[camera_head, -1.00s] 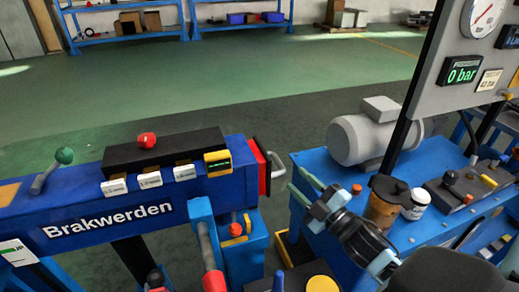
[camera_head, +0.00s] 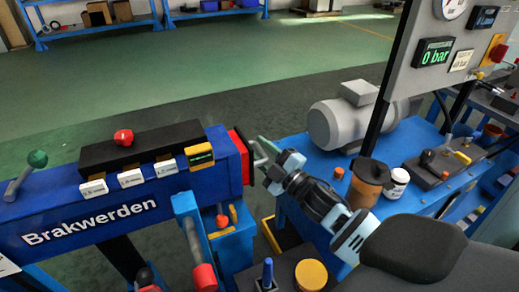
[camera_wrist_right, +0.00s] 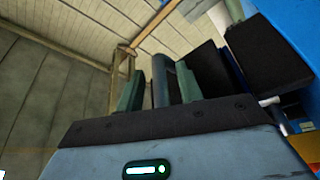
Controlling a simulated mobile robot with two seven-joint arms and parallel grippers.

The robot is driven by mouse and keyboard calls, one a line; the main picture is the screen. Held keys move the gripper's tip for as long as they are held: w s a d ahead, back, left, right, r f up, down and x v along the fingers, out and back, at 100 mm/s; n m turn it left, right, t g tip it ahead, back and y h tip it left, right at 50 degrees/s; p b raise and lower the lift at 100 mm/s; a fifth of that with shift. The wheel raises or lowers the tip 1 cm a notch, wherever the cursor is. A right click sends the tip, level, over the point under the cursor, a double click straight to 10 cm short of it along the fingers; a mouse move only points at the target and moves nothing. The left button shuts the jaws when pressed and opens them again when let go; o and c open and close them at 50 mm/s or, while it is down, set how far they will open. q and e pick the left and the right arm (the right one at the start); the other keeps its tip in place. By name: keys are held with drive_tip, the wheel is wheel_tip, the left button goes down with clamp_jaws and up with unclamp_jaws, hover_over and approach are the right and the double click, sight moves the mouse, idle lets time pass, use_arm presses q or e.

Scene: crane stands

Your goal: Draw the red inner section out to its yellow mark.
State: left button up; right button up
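My left gripper is out of view.
A blue bench (camera_head: 300,215) on the right carries a grey motor (camera_head: 350,125), an amber jar (camera_head: 368,182) and a white jar (camera_head: 396,183). A gauge panel (camera_head: 440,60) reads 0 bar. A red-ended lever (camera_head: 204,277) stands before the beam. Green floor (camera_head: 200,90) behind is free.

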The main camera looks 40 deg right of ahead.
drive_tip(key=shift+w, duration=0.35)
drive_tip(key=shift+c, duration=0.2)
drive_tip(key=shift+r, duration=0.1)
clamp_jaws()
drive_tip(key=s+d, duration=0.1)
drive_tip(key=d, duration=0.6)
drive_tip(key=shift+s+p, duration=0.3)
drive_tip(key=shift+p, duration=0.1)
drive_tip(key=shift+r, duration=0.1)
